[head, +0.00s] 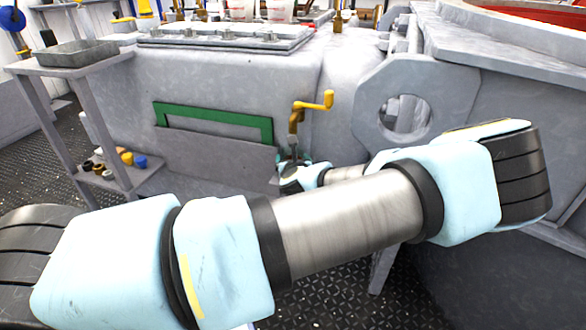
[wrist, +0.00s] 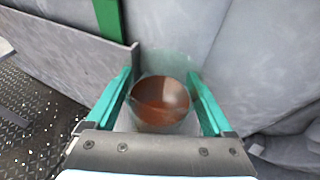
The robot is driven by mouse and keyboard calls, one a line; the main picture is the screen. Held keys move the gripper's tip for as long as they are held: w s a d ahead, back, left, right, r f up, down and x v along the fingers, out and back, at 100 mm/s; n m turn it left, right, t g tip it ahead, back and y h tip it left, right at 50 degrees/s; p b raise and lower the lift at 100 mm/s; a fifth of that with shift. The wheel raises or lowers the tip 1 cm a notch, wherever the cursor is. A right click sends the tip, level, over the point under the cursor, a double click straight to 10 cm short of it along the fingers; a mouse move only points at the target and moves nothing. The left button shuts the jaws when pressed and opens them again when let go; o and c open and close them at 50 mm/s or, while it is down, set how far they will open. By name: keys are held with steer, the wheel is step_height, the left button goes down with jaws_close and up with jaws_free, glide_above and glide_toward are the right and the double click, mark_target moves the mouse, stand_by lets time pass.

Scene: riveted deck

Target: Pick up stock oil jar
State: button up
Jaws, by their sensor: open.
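The stock oil jar (wrist: 160,103) is a clear glass jar with brown contents, seen from above in the wrist view. My gripper (wrist: 161,76) is open, with one teal finger on each side of the jar. I cannot tell whether either finger touches it. In the head view my gripper (head: 291,158) is small and partly hidden behind my own arm, low beside the grey machine casing. I cannot make out the jar clearly in the head view.
A grey panel (head: 222,158) with a green frame (head: 262,125) stands left of my gripper. A yellow-handled crank (head: 312,106) rises just above it. A grey ring-shaped flange (head: 440,95) is at right. A side table (head: 75,65) with a tray stands at left.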

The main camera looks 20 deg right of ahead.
steer(key=shift+w, duration=0.2)
steer(key=c, duration=1.4)
steer(key=shift+o, duration=0.2)
steer(key=shift+r, duration=0.1)
steer(key=shift+r+p, duration=0.7)
steer(key=shift+r, duration=0.8)
steer(key=shift+s+r, duration=0.15)
steer(key=shift+r, duration=0.1)
steer(key=s+a+p, duration=0.1)
steer(key=s+a, duration=0.2)
steer(key=s, duration=0.5)
steer(key=s+a+p, duration=0.1)
steer(key=s+a, duration=0.2)
steer(key=s, duration=0.5)
steer(key=shift+s+p, duration=0.25)
steer(key=shift+p, duration=0.1)
steer(key=shift+a+f, duration=0.1)
